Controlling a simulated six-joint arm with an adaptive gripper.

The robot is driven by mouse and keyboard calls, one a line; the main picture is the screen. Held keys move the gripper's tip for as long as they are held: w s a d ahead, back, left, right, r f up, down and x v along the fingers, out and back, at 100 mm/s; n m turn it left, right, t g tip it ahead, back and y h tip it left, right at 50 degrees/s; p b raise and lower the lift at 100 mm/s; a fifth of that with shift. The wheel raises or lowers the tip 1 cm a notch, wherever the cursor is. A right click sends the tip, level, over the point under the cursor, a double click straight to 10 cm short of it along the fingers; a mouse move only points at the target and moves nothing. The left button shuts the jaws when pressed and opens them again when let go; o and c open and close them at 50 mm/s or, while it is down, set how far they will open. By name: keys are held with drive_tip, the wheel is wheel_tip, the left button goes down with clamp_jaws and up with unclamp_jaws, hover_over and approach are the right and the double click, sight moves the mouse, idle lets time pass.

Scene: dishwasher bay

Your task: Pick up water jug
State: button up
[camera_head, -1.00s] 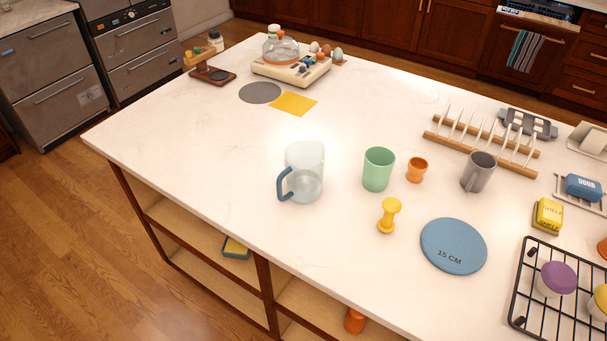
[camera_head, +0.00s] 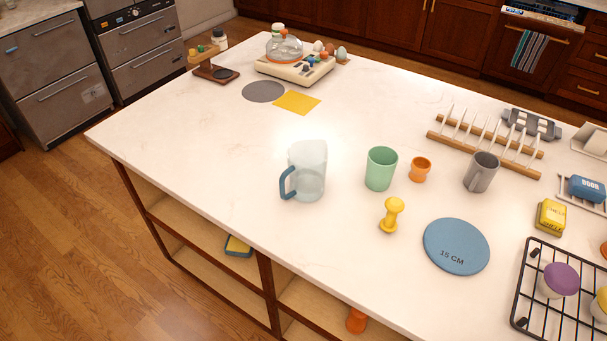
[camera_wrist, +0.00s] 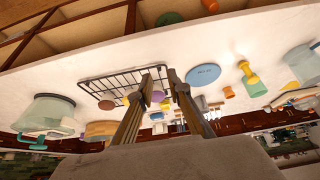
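The water jug (camera_head: 307,172) is clear with a blue handle on its left side. It stands upright on the white counter near the front edge in the head view. In the wrist view a clear vessel that looks like this jug (camera_wrist: 302,65) is at the right edge, partly cut off. My gripper (camera_wrist: 159,74) shows only in the wrist view, with its two fingers apart and nothing held between them. The jug is well to the right of the fingers there. The head view does not show my gripper.
Right of the jug stand a green cup (camera_head: 381,168), an orange cup (camera_head: 420,169) and a yellow tool (camera_head: 391,215). A blue disc (camera_head: 456,246) and a black wire rack (camera_head: 527,285) lie farther right. A yellow square (camera_head: 297,102) lies behind. The counter left of the jug is clear.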

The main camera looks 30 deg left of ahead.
idle(0.3)
drive_tip(key=w+a+n+t+y, duration=0.1)
drive_tip(key=w+a+n+t, duration=0.1)
drive_tip(key=w+a, duration=0.5)
drive_tip(key=w+a+n+t+y, duration=0.1)
drive_tip(key=w+a+n, duration=0.25)
drive_tip(key=w, duration=0.75)
drive_tip(key=n+g+y, duration=0.4)
drive_tip(key=n+y, duration=0.5)
drive_tip(key=y, duration=0.2)
approach(301, 178)
drive_tip(key=shift+m, duration=0.25)
drive_tip(key=s+a+f, duration=0.1)
drive_tip(key=s+a, duration=0.1)
drive_tip(key=a, duration=0.1)
drive_tip(key=s+a+f, duration=0.1)
drive_tip(key=shift+s+a+f, duration=0.15)
drive_tip(key=shift+a+f, duration=0.15)
drive_tip(key=shift+a, duration=0.05)
